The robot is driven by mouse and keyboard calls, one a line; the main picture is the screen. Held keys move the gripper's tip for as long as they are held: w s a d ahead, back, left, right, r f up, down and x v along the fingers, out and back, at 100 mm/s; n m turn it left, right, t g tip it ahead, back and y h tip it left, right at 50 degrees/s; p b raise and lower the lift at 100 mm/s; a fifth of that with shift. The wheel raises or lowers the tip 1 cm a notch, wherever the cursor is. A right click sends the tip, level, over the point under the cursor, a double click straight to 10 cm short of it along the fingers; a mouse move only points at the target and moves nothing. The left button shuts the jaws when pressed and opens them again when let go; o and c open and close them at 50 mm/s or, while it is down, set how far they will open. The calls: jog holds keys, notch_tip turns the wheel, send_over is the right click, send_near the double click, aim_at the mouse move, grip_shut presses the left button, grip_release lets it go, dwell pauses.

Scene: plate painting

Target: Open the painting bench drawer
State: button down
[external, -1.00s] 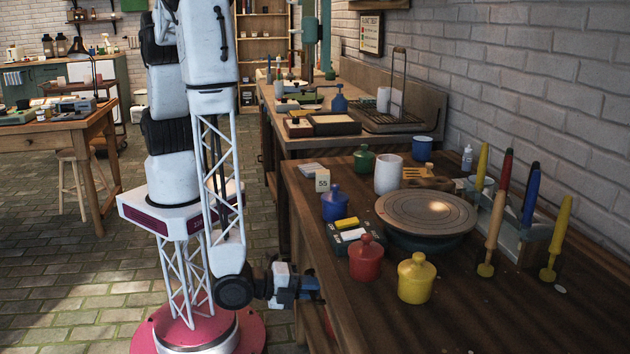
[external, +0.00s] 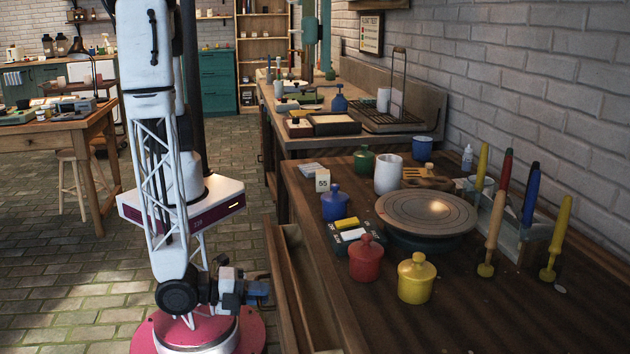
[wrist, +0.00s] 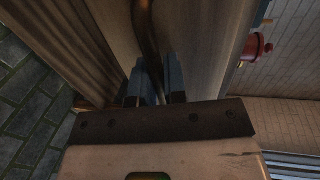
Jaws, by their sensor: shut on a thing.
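The painting bench (external: 465,310) is the dark wooden table on the right in the external view. Its drawer (external: 285,290) stands pulled out from the bench's left side, with part of its inside showing. My gripper (external: 262,290) is at the drawer's outer face, low beside the bench. In the wrist view, my gripper's blue fingers (wrist: 160,85) are closed around a dark curved handle (wrist: 147,40) on the wooden drawer front (wrist: 105,35). The handle is hidden in the external view.
On the bench top are a round turntable (external: 427,215), a red jar (external: 366,260), a yellow jar (external: 416,280), a blue jar (external: 335,204) and several upright brushes (external: 495,235). The brick floor (external: 80,270) to the left is open.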

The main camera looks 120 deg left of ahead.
jog(key=f+v, duration=0.3)
jog(key=v, duration=1.1)
jog(key=shift+s+d, duration=0.35)
jog(key=c, duration=1.2)
grip_release()
jog(key=shift+s+d, duration=0.1)
jog(key=shift+d, duration=0.05)
jog(key=shift+v, duration=3.75)
